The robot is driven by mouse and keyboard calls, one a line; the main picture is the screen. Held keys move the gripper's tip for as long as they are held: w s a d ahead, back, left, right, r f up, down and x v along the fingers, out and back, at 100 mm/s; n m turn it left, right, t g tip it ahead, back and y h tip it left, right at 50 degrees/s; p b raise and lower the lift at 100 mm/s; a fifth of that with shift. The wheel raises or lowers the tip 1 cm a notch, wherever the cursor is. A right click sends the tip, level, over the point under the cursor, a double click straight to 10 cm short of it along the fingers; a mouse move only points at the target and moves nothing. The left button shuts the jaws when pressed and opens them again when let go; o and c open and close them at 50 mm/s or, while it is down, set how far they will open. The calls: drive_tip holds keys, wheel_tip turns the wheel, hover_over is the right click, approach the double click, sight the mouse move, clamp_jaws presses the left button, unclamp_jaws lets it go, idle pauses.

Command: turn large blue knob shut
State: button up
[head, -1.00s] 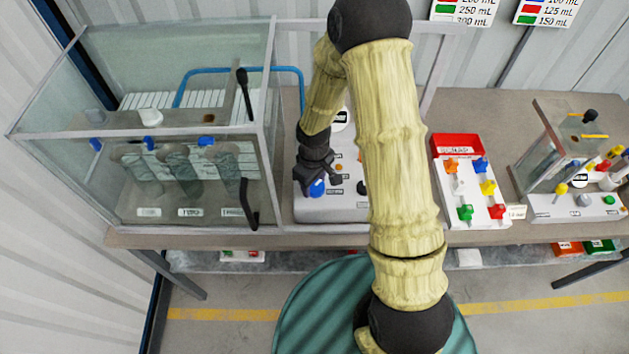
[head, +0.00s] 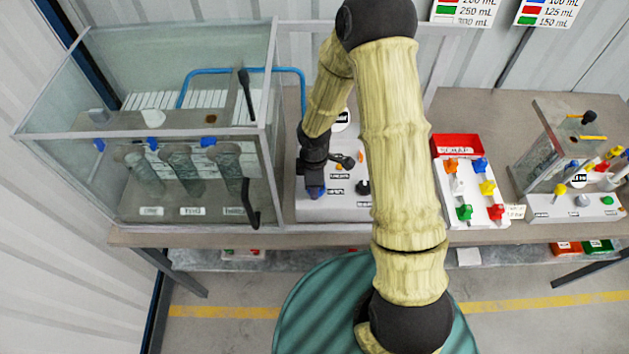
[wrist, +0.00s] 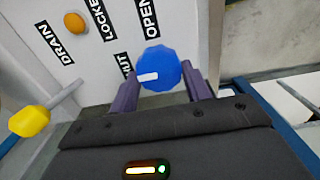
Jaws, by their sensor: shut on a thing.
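The large blue knob (wrist: 165,62) is a faceted blue disc with a white mark on the left part of its face. The OPEN label (wrist: 150,18) is above it; a partly hidden label ending in "UT" (wrist: 126,66) is to its left, and the white mark lies on that side. My gripper (wrist: 159,76) has its two dark purple fingers on either side of the knob, shut on it. In the head view my gripper (head: 315,190) is low on the left of the white panel and mostly hides the knob.
A yellow knob on a lever (wrist: 30,121) and an orange button (wrist: 75,23) sit left of the knob. The glass tank (head: 150,130) stands close on the left in the head view. A tray of coloured valves (head: 470,185) stands to the right.

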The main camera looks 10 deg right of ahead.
idle(0.4)
drive_tip(key=o, duration=1)
wheel_tip(320, 180, up, 18)
drive_tip(key=shift+f, duration=0.25)
drive_tip(key=s+d+m+t, duration=0.1)
drive_tip(key=s+d+m, duration=0.1)
drive_tip(key=m, duration=0.3)
drive_tip(key=s+d+r+m, duration=0.1)
drive_tip(key=s+d+m, duration=0.2)
drive_tip(key=s+m, duration=0.2)
drive_tip(key=s+d+r+m+t, duration=0.1)
drive_tip(key=s+d+m, duration=0.2)
drive_tip(key=m, duration=0.3)
drive_tip(key=shift+s+d+m+t+b, duration=0.15)
drive_tip(key=shift+s+m+t+b, duration=0.05)
drive_tip(key=shift+m+t+b, duration=0.15)
